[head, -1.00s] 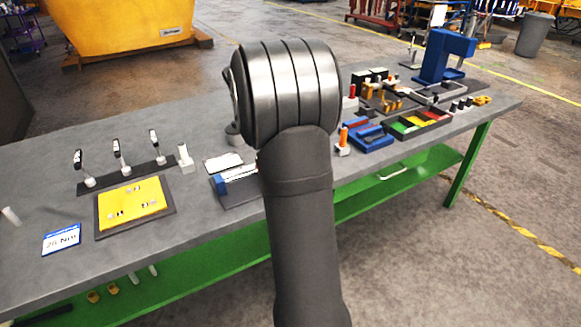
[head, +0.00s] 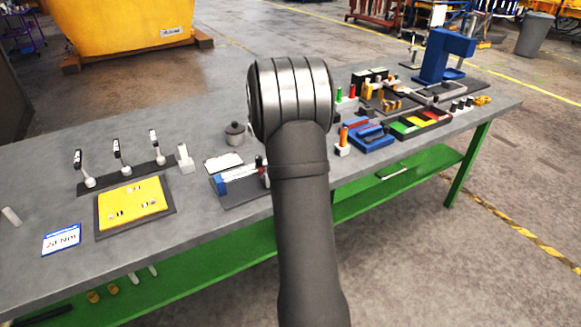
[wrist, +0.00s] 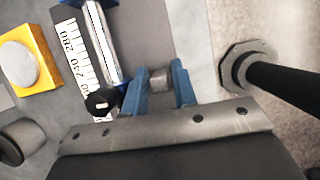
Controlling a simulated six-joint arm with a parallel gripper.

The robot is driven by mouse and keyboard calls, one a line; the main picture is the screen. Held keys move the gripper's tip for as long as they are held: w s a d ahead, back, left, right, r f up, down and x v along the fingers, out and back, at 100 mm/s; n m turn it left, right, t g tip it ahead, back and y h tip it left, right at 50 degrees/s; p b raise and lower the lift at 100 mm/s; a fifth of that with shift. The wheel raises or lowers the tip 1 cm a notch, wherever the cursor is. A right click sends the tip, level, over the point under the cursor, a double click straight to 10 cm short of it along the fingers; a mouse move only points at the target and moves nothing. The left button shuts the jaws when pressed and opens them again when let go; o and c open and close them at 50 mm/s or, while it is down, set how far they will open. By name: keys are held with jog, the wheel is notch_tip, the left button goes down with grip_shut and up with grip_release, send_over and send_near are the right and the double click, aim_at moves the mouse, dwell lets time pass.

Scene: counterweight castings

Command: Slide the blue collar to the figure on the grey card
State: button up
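The slide gauge (head: 243,191) lies on the bench in the head view, with a blue block (head: 219,185) at its left end. In the wrist view its silver rod (wrist: 101,40) runs beside a white scale (wrist: 77,55) with figures such as 280 and 240. Blue shows at the top of the rod (wrist: 72,3), cut off by the frame; I cannot tell whether this is the collar. A pale card (head: 223,163) lies behind the gauge; its figure is unreadable. My gripper (wrist: 163,70) has its fingers apart beside the rod's lower end, with a small grey piece between them.
A black knob (wrist: 103,101) is close left of my fingers. A hexagonal base with a black rod (wrist: 245,68) is at their right. A lidded pot (head: 235,134) stands behind the gauge; a yellow plate (head: 133,203) and a blue-edged card (head: 61,239) lie left.

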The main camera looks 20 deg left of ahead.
jog(key=shift+c, duration=0.3)
grip_shut()
jog(key=shift+s+a, duration=0.85)
jog(key=shift+s, duration=0.05)
jog(key=shift+o, duration=0.3)
grip_release()
jog(key=v, duration=1.7)
jog(key=shift+r, duration=0.2)
